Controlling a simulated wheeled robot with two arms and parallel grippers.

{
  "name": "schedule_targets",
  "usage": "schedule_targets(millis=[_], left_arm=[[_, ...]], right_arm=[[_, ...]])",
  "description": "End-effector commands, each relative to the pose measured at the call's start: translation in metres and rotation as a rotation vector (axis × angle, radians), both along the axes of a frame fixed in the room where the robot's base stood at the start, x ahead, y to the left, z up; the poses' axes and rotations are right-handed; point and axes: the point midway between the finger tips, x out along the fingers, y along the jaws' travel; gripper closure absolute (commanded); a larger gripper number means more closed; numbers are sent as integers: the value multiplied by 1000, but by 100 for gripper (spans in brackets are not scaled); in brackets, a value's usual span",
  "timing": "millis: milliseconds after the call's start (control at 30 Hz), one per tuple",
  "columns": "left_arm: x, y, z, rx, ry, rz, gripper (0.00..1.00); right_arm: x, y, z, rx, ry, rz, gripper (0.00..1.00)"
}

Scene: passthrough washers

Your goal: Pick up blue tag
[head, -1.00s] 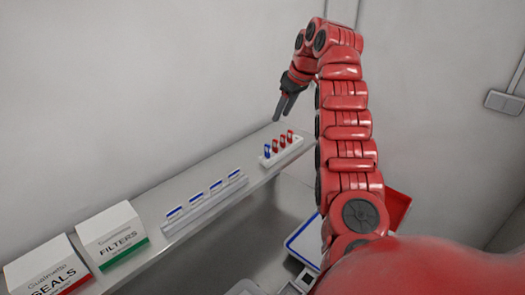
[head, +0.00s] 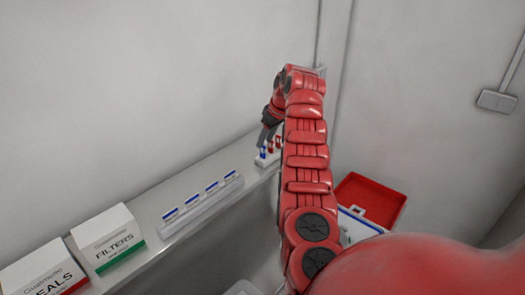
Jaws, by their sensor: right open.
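The blue tag (head: 263,152) stands upright at the left end of a small white holder (head: 261,162) on the shelf. Red tags (head: 270,146) stand beside it in the same row, partly hidden by my right arm. My right gripper (head: 264,138) is open and points down just above the blue tag, with its fingers close to the tag's top. I cannot tell whether the fingers touch it. My left gripper is not in view.
On the shelf (head: 150,205), a white rack (head: 202,203) with several blue-edged cards stands nearer, then a FILTERS box (head: 108,238) and a SEALS box (head: 42,270). A wall rises behind the shelf.

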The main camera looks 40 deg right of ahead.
Motion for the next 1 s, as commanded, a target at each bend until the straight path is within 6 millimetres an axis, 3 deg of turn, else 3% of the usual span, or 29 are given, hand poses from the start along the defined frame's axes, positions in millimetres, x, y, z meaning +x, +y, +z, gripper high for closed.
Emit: schedule_targets(millis=[167, 300, 433, 600, 833, 1000], left_arm=[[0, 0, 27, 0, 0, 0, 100], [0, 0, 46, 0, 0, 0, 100], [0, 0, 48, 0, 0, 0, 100], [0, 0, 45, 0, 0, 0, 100], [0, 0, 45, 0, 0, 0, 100], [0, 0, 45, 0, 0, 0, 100]], right_arm=[[4, -1, -11, 4, 6, 0, 55], [12, 0, -32, 6, 8, 0, 55], [17, -1, -44, 0, 1, 1, 55], [17, -1, -45, 0, 0, 0, 55], [17, -1, -45, 0, 0, 0, 96], [17, -1, -45, 0, 1, 0, 100]])
